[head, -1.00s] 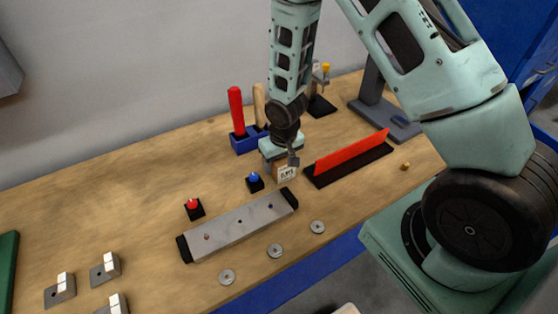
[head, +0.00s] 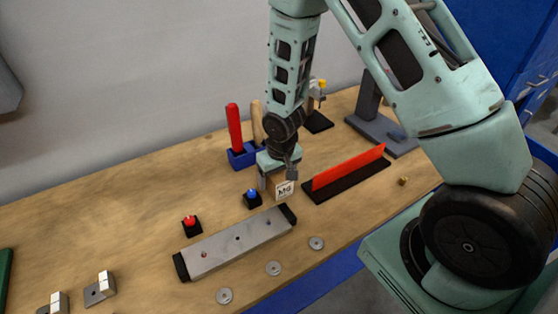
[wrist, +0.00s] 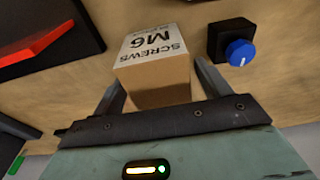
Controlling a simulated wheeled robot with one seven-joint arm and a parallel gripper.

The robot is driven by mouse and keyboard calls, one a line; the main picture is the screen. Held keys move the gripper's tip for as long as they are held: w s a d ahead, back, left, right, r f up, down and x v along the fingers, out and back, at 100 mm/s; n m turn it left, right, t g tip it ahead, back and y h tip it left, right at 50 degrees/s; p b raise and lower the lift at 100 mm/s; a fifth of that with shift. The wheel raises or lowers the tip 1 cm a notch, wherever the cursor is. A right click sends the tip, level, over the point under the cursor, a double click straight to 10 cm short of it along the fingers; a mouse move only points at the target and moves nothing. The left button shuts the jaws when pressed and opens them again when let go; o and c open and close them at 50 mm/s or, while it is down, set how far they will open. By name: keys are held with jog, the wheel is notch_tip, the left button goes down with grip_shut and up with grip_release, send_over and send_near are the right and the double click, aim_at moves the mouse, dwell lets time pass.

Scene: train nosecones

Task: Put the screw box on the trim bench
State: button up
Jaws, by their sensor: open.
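The screw box (head: 284,190) is a small brown carton with a white label reading "SCREWS M6". It stands on a wooden bench (head: 110,218); I cannot tell whether this is the trim bench. In the wrist view the box (wrist: 155,62) sits between the fingers of my gripper (wrist: 160,82), with a visible gap on each side. My gripper, also in the head view (head: 278,178), is open and over the box. The lower sides of the box are partly hidden.
A blue knob (head: 252,198) on a black block stands close to the box. A red strip on a black base (head: 348,170) lies to the right. A grey bar (head: 238,243) lies in front, and a blue tool holder (head: 243,156) behind. Bare wood lies at left.

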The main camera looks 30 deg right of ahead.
jog(key=r, duration=0.3)
jog(key=s+r, duration=0.1)
jog(key=r, duration=0.3)
jog(key=r+b, duration=0.1)
jog(key=r, duration=0.2)
jog(key=shift+s+r, duration=0.15)
jog(key=shift+s, duration=0.1)
jog(key=s+a+r+n+g, duration=0.1)
jog(key=s+a+r+n, duration=0.3)
jog(key=s, duration=0.7)
jog(key=s+a+r+n, duration=0.3)
jog(key=s+a+r, duration=0.4)
jog(key=s+a, duration=0.3)
jog(key=shift+s+a+r+n+g+y, duration=0.3)
jog(key=shift+s+a+r+n+g, duration=0.1)
jog(key=shift+s, duration=0.5)
